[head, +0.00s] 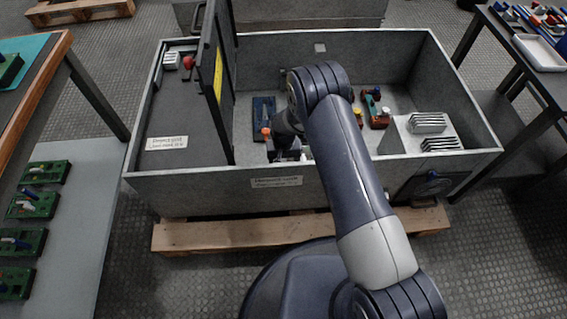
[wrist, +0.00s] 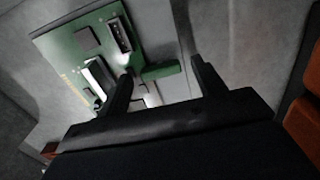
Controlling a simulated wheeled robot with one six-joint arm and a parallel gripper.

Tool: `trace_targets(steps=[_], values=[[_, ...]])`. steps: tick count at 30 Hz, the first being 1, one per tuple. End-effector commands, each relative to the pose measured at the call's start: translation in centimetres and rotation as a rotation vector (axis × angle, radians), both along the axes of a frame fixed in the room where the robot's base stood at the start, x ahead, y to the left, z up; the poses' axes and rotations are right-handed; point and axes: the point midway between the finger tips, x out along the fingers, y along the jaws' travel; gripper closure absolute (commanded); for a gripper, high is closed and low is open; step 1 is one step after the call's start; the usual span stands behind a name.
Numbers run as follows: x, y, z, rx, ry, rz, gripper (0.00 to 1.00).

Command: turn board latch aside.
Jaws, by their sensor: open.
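In the wrist view a green circuit board (wrist: 85,62) with a dark chip, a socket and white parts lies tilted at upper left. A short green bar (wrist: 162,71) juts from its right edge. I cannot tell for certain whether this bar is the board latch. My gripper (wrist: 164,66) is open, its left finger in front of the board and its right finger beyond the bar's right end. The fingers appear empty. In the head view my gripper (head: 288,152) is low inside the grey cabinet, behind its front wall, and my arm hides much around it.
The open-topped grey cabinet (head: 220,183) has a tall dark door (head: 214,80) standing left of my gripper. A white slotted block (head: 400,132) stands at right. Green boards (head: 33,205) lie on the left shelf.

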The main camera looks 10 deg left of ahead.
Motion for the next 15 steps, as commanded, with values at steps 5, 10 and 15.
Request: trace_targets(steps=[5, 10, 15], values=[[0.0, 0.0, -0.37, 0.0, 0.0, 0.0, 0.35], [-0.01, 0.0, -0.33, 0.0, 0.0, 0.0, 0.38], [-0.01, 0.0, -0.33, 0.0, 0.0, 0.0, 0.52]])
